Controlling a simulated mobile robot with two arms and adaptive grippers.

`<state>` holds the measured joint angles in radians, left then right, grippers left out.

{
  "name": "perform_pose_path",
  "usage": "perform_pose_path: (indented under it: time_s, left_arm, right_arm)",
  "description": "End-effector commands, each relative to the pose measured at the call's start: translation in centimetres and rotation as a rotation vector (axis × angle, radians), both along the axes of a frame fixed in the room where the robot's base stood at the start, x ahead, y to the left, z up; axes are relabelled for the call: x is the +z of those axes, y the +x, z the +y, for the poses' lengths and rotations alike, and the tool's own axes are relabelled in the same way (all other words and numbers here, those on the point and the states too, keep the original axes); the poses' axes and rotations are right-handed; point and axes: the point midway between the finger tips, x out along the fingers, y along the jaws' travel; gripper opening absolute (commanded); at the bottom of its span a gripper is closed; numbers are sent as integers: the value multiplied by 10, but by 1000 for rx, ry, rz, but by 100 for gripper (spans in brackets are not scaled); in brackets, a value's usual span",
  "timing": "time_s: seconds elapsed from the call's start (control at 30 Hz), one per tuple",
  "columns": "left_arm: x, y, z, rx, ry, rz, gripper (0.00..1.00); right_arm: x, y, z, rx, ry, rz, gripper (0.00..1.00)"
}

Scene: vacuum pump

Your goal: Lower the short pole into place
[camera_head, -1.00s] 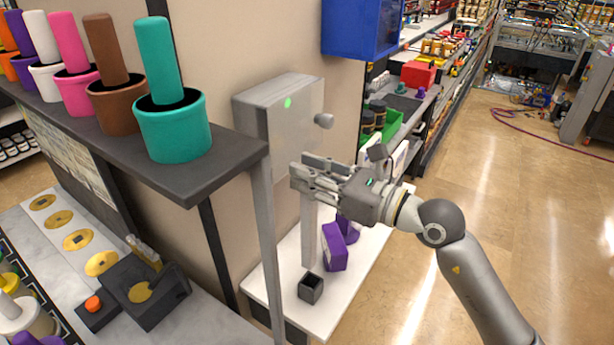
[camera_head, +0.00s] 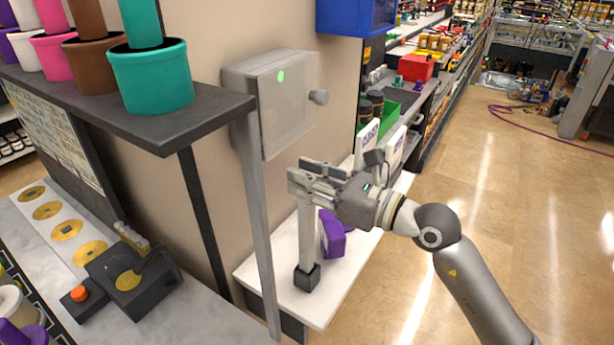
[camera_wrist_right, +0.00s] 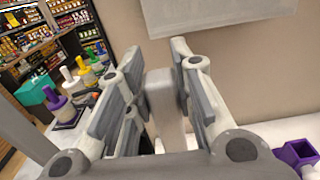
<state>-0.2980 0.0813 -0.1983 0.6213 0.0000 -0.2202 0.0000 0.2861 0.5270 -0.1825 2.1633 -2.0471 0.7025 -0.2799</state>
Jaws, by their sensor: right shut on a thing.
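The short pole (camera_head: 306,232) is a pale grey square bar standing upright. My right gripper (camera_head: 298,178) is shut on its upper end; the wrist view also shows the pole (camera_wrist_right: 164,105) between the fingers. The pole's lower end meets the small dark square socket (camera_head: 306,277) on the white table (camera_head: 290,297). The lower end appears to be inside the socket opening, but how deep it sits is hidden. My left gripper is not in view.
A purple object (camera_head: 332,235) stands on the white table just right of the pole. A grey wall box (camera_head: 282,105) is above and behind. A dark shelf (camera_head: 215,100) with coloured pots and its grey post (camera_head: 257,220) are to the left. Open floor lies to the right.

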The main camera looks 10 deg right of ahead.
Motion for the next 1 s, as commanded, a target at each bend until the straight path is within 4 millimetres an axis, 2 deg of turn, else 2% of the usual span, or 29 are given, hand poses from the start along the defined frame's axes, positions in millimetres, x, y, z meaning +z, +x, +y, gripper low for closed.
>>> perform_pose_path:
  time_s: [0.1,0.5,1.0]
  left_arm:
    - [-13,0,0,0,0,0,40]
    - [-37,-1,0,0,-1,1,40]
    - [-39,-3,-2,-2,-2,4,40]
  right_arm:
    - [-13,0,0,0,1,-1,0]
    - [-42,0,0,0,1,-1,0]
    - [-45,0,0,0,1,-1,0]
